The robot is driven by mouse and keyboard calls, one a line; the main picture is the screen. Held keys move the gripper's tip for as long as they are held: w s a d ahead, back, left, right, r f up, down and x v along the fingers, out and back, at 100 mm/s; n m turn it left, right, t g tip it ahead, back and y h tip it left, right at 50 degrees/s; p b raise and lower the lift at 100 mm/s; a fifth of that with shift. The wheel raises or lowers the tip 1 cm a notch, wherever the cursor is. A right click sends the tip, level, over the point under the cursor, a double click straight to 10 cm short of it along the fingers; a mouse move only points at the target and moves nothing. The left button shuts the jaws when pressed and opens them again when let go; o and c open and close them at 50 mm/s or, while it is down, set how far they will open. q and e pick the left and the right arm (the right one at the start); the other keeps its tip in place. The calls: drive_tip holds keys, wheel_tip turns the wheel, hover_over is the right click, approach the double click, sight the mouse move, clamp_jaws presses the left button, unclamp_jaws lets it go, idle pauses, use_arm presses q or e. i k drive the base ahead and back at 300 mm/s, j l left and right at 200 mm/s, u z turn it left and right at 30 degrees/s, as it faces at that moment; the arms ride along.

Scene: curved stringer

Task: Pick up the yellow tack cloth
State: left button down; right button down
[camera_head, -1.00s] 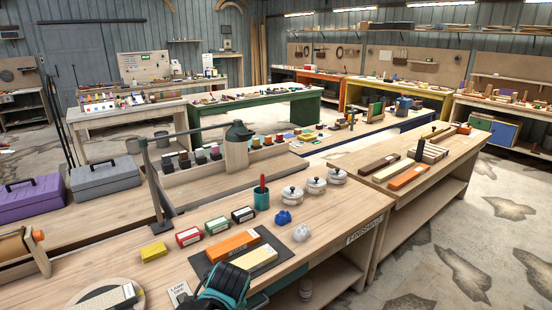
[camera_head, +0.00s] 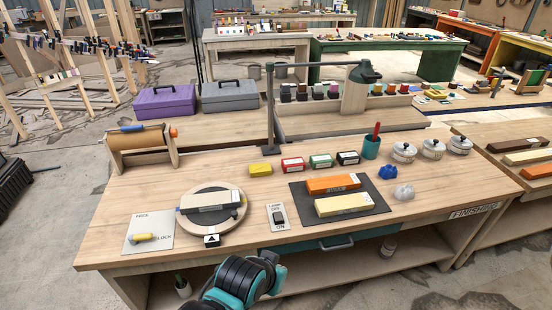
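A small yellow block-shaped piece (camera_head: 260,169), the closest match to the yellow tack cloth, lies flat on the wooden finishing bench (camera_head: 120,222). It is left of a red box (camera_head: 293,164), in a row with a green box (camera_head: 321,160) and a black box (camera_head: 348,158). A teal and black arm part, seemingly my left arm, rises at the bottom edge, with its gripper end (camera_head: 268,262) in front of the bench. It is well short of the yellow piece and apart from it. Its fingers are not clear. My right gripper is not in view.
Between arm and yellow piece lie a lamp switch plate (camera_head: 279,216) and a round turntable (camera_head: 212,203) with a block on it. A dark mat (camera_head: 300,206) holds orange and pale yellow bars. A lamp post (camera_head: 270,110) stands behind. A yellow-handled lock plate (camera_head: 148,232) is at left.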

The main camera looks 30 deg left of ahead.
sight(263, 169)
drive_tip(key=u, duration=1.05)
